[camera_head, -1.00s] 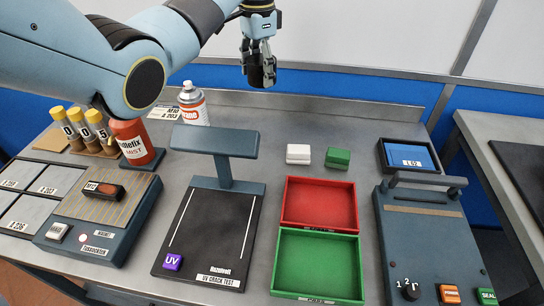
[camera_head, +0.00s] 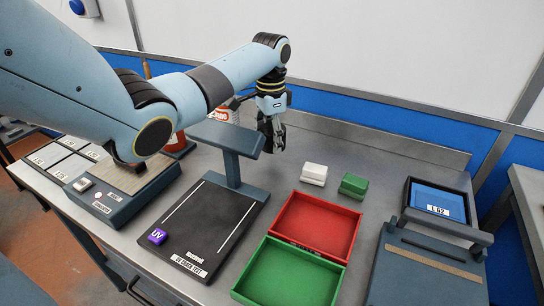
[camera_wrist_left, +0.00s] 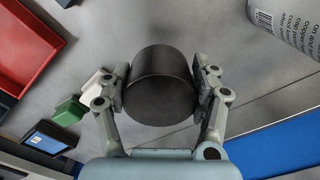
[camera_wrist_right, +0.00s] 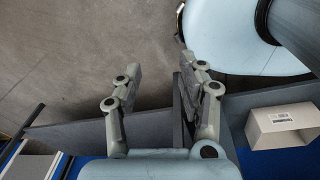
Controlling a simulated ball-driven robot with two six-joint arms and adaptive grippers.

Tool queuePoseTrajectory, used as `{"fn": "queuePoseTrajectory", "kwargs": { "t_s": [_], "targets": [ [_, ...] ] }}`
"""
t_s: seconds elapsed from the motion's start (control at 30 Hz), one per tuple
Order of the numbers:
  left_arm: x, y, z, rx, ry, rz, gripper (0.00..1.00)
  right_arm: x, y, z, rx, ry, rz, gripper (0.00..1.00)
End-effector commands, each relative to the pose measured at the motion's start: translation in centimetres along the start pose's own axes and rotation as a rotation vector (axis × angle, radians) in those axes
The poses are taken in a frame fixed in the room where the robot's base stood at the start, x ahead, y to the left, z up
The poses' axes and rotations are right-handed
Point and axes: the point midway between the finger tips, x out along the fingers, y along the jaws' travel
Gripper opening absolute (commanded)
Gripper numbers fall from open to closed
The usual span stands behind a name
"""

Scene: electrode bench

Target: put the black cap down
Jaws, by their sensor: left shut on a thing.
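The black cap (camera_wrist_left: 160,85) is a short dark cylinder, seen in the left wrist view between the two fingers of my left gripper (camera_wrist_left: 162,90), which is shut on it. In the head view my left gripper (camera_head: 271,140) hangs fingers down over the back of the grey bench, just right of the UV stand's top bar. The cap is hard to make out there against the dark fingers. I cannot tell whether it touches the bench. My right gripper (camera_wrist_right: 163,95) shows in its own wrist view with its fingers apart and nothing between them.
The spray can (camera_head: 226,113) stands left of the gripper, partly hidden. The UV stand (camera_head: 228,139), white block (camera_head: 314,172), green block (camera_head: 353,185), red tray (camera_head: 318,224) and green tray (camera_head: 290,272) are nearby. Bare bench lies behind the blocks. A white box (camera_wrist_right: 285,125) is near my right gripper.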

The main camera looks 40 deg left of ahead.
Motion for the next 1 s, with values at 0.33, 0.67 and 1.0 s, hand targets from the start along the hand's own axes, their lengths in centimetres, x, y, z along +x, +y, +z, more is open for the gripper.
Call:
{"fn": "queuePoseTrajectory", "kwargs": {
  "t_s": [0.33,0.67,1.0],
  "targets": [
    [4.7,0.1,0.0,0.0,-0.001,0.001,0.49,0.8,1.1,-0.5,-0.005,0.007,0.013,0.4],
    [5.2,0.0,0.0,0.001,0.0,0.0,0.49,0.8,1.1,-0.6,-0.005,0.01,0.013,0.4],
    [5.4,0.0,0.0,0.001,0.001,0.0,0.88,0.9,1.1,-0.6,-0.005,0.01,0.013,0.4]
  ]
}}
